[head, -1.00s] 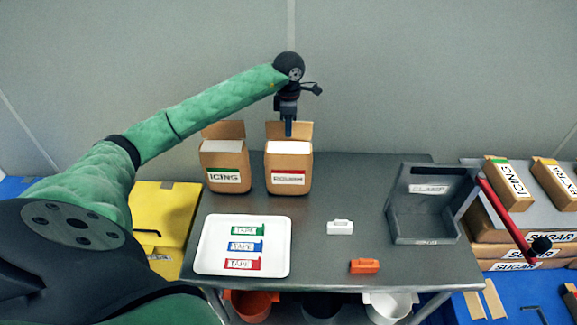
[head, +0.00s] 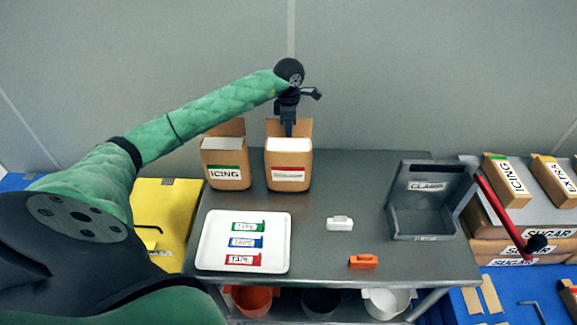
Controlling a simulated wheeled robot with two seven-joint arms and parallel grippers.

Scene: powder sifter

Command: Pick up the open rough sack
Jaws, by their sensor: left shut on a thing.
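The open rough sack (head: 288,163) is a brown paper sack with a red-edged label, white contents at its mouth and a raised back flap. It is upright at the back of the grey table, and its base looks slightly above or at the tabletop; I cannot tell which. My left gripper (head: 289,130) comes down from above and is shut on the sack's top back edge. The fingertips are partly hidden at the flap. My right gripper is not in view.
An open icing sack (head: 224,175) stands close on the left. A white tray (head: 207,258) holds tape pieces. A white clip (head: 340,223), an orange clip (head: 363,262) and a grey clamp bin (head: 424,222) are on the table (head: 330,190). Sugar sacks (head: 520,250) lie at right.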

